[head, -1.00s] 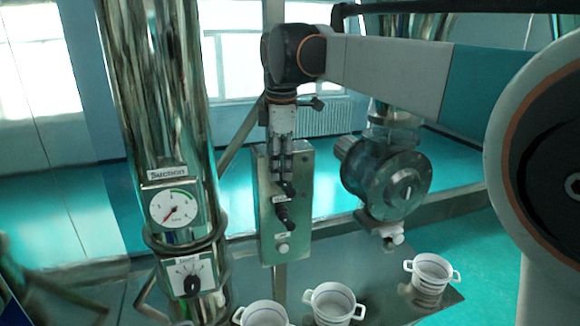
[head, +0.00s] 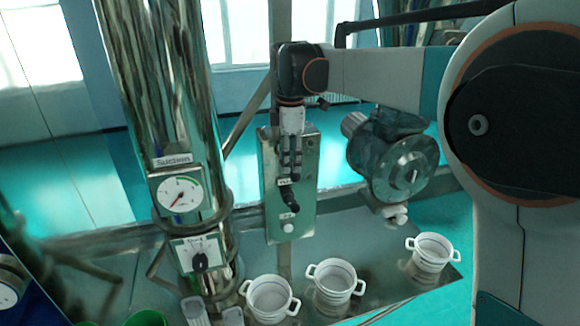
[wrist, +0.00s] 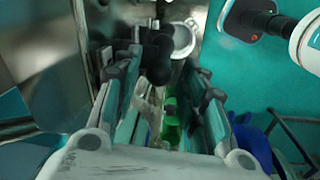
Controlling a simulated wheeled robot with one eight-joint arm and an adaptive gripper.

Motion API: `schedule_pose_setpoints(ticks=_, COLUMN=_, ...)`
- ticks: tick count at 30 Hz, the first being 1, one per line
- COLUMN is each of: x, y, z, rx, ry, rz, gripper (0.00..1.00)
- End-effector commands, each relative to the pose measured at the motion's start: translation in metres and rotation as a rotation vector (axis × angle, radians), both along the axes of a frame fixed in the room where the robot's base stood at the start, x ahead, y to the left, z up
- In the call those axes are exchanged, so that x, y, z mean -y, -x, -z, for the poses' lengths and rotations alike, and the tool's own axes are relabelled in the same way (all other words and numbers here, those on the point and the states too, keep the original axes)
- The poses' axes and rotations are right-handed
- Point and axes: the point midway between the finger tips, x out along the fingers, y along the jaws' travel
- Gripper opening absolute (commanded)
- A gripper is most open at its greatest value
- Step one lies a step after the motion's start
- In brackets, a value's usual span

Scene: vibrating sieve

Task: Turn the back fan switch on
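The upright metal control panel (head: 306,215) stands at the centre of the head view. It carries a black switch lever (head: 291,199) with a small label above it and a white round button (head: 288,227) below. My gripper (head: 289,176) points down in front of the panel, with its tips just above the black lever. In the wrist view its fingers (wrist: 160,85) are spread apart with nothing clamped between them. A black rounded knob (wrist: 157,62) shows nearer the left finger there; I cannot tell whether they touch. The switch's setting is not readable.
A steel column (head: 165,90) with a suction gauge (head: 180,195) and a dial (head: 200,258) stands left. A round metal valve (head: 402,170) is close on the right. Several white two-handled pots (head: 335,283) sit on the metal table below.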

Motion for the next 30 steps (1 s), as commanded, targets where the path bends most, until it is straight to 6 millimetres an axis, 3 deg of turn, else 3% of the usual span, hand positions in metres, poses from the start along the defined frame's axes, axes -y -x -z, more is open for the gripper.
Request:
schedule_pose_setpoints(ticks=9, x=0.0, y=-0.004, z=0.037, rx=0.0, ry=0.0, rz=0.0, gripper=0.39)
schedule_pose_setpoints(ticks=20, x=0.0, y=-0.004, z=0.042, rx=0.0, ry=0.0, rz=0.0, gripper=0.39)
schedule_pose_setpoints(ticks=25, x=0.0, y=-0.004, z=0.042, rx=0.0, ry=0.0, rz=0.001, gripper=0.03)
schedule_pose_setpoints(ticks=30, x=0.0, y=-0.004, z=0.042, rx=0.0, ry=0.0, rz=0.001, gripper=0.0)
